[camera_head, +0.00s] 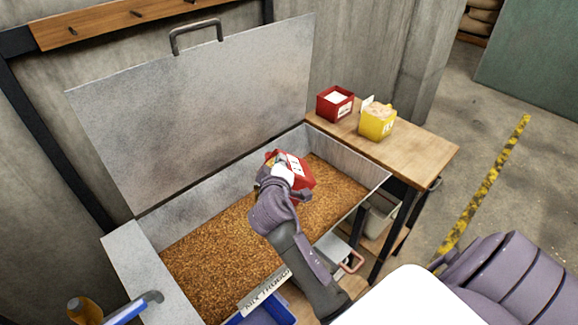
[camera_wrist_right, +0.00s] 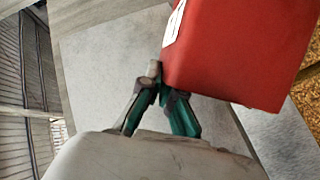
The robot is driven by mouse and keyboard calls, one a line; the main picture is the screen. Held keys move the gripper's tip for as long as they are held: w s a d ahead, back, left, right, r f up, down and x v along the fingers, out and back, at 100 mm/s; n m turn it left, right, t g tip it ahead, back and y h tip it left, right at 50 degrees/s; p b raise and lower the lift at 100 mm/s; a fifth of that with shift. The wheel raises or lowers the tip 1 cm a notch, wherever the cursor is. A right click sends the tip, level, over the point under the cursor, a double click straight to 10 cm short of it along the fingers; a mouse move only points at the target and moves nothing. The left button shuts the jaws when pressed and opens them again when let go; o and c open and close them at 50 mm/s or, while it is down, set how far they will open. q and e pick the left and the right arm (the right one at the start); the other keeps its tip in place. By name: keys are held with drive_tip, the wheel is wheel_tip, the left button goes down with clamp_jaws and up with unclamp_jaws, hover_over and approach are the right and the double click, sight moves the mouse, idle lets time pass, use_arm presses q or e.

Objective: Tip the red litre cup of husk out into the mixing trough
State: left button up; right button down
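A red cup (camera_head: 305,180) with a white label is held over the mixing trough (camera_head: 345,160), towards its right end. It looks tilted, and its opening and contents are hidden. My right gripper (camera_head: 277,168) is at the cup's left side. In the right wrist view, the gripper's fingers (camera_wrist_right: 157,82) come together at the lower left edge of the red cup (camera_wrist_right: 235,50); the exact contact is partly hidden. The trough is open and holds a broad bed of golden-brown grain (camera_head: 215,255). My left gripper is not in view.
A wooden side table (camera_head: 425,152) at the right bears another red container (camera_head: 335,104) and a yellow one (camera_head: 377,123). The raised metal lid (camera_head: 200,110) stands behind the trough. A blue bin (camera_head: 268,313) and a blue-handled tool (camera_head: 125,312) lie in front. Floor at the right is open.

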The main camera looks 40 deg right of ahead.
drive_tip(key=a+n+b, duration=0.1)
drive_tip(key=w+a+f+n+h+b, duration=0.1)
drive_tip(key=a, duration=0.1)
drive_tip(key=shift+w, duration=0.1)
drive_tip(key=shift+w+a+f+n+h+b, duration=0.15)
drive_tip(key=shift+a+n+h+b, duration=0.1)
drive_tip(key=shift+a+n, duration=0.15)
drive_tip(key=shift+w+a+r+n+h+b, duration=0.15)
drive_tip(key=shift+a+n+b, duration=0.15)
drive_tip(key=shift+n, duration=0.2)
drive_tip(key=w+a+n+t+h+b, duration=0.2)
drive_tip(key=a+n+t, duration=0.1)
drive_tip(key=a+n, duration=0.3)
drive_tip(key=shift+w+a+f+n, duration=0.2)
drive_tip(key=shift+f+n, duration=0.25)
drive_tip(key=shift+n, duration=0.65)
